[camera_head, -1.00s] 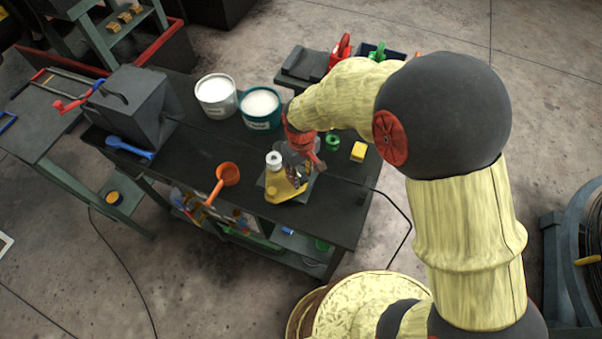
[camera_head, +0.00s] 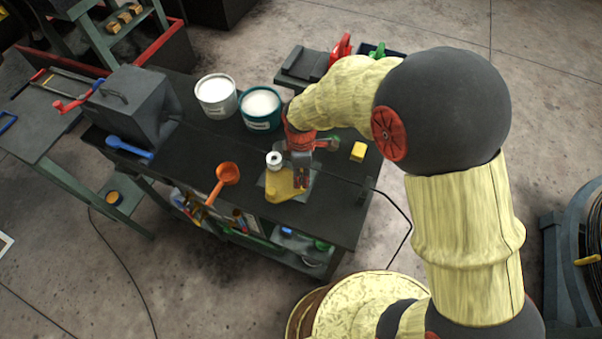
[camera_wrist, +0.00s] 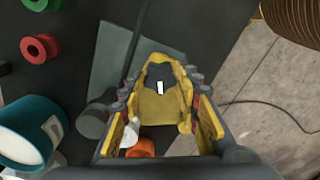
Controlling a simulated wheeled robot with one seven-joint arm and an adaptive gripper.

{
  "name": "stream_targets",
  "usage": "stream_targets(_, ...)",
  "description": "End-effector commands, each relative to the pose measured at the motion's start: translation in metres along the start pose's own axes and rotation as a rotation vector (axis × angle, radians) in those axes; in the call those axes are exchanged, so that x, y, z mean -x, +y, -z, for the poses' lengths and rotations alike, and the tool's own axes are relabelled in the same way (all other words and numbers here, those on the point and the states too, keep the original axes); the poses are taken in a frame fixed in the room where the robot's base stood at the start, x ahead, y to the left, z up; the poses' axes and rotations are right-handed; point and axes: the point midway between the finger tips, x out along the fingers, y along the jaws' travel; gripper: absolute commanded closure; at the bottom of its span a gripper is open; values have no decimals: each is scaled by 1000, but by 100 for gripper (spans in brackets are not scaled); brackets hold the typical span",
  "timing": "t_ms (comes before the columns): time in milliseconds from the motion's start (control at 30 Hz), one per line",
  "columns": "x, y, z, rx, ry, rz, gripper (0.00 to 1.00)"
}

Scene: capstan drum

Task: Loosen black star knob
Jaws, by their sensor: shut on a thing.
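A yellow fixture (camera_head: 284,188) stands on a grey plate on the dark workbench, with a white-topped cylinder (camera_head: 274,159) beside it. My gripper (camera_head: 300,172) is low over the fixture's right side, pointing down. In the wrist view, the dark knob (camera_wrist: 158,76) with a white mark lies between the two yellow-padded fingers of my gripper (camera_wrist: 162,82). The yellow fixture body shows under and around it. My gripper is shut on the knob. The exact finger contact is hard to see, and my gripper hides the knob in the head view.
A white bucket (camera_head: 215,95) and a teal bucket (camera_head: 261,108) stand behind the fixture. An orange ladle (camera_head: 225,175) lies to its left, and a yellow block (camera_head: 358,151) to its right. A grey box (camera_head: 134,105) is at the bench's left end. A black cable (camera_head: 403,212) hangs off the right edge.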

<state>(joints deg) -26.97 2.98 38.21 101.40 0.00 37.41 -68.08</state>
Motion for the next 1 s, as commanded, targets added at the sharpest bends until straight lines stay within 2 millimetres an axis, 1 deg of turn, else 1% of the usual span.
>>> stream_targets(700, 0, 0, 0, 677, 0, -1, 93)
stream_targets(1000, 0, 1, 0, 932, 0, -1, 93)
